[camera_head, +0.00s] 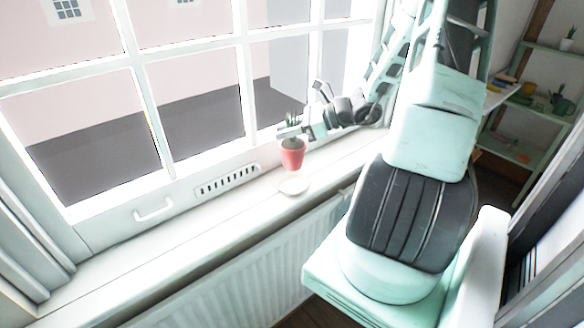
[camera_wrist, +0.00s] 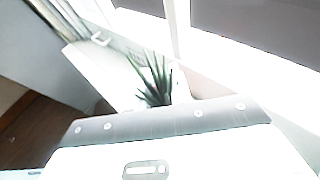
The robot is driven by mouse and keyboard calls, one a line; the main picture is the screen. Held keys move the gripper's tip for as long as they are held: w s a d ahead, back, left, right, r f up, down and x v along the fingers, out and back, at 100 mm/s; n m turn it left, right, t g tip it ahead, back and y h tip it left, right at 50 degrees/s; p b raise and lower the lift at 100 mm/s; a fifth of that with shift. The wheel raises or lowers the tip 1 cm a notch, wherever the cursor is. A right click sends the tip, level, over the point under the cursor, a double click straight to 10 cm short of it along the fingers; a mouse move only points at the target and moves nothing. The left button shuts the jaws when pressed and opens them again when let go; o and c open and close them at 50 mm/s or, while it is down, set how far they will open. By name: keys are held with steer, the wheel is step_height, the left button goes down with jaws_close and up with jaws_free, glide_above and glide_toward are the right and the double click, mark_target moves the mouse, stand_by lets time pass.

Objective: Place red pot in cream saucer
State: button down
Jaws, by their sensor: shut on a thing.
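The red pot (camera_head: 292,158) with a spiky green plant is upright by the window in the head view. My gripper (camera_head: 291,133) is shut on it at its upper part, reaching in from the right. The cream saucer (camera_head: 294,187) lies on the window sill, just below the pot in the picture. The pot and saucer look apart; I cannot tell how high the pot is above the sill. In the wrist view the plant's leaves (camera_wrist: 157,82) show beyond my gripper's body, which hides the pot. The saucer is not visible there.
The white sill (camera_head: 190,240) is clear to the left of the saucer. The window frame, with a handle (camera_head: 153,210) and a vent (camera_head: 228,181), stands close behind the pot. A radiator (camera_head: 240,275) is below the sill. Green shelves (camera_head: 530,105) stand at the far right.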

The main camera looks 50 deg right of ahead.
mark_target(287, 153)
steer(key=shift+f+p, duration=0.35)
steer(key=shift+f, duration=3.2)
steer(key=shift+f, duration=0.2)
steer(key=c, duration=1.3)
jaws_free()
steer(key=shift+r, duration=0.15)
steer(key=b+v, duration=0.2)
steer(key=v, duration=1)
steer(key=shift+r, duration=0.1)
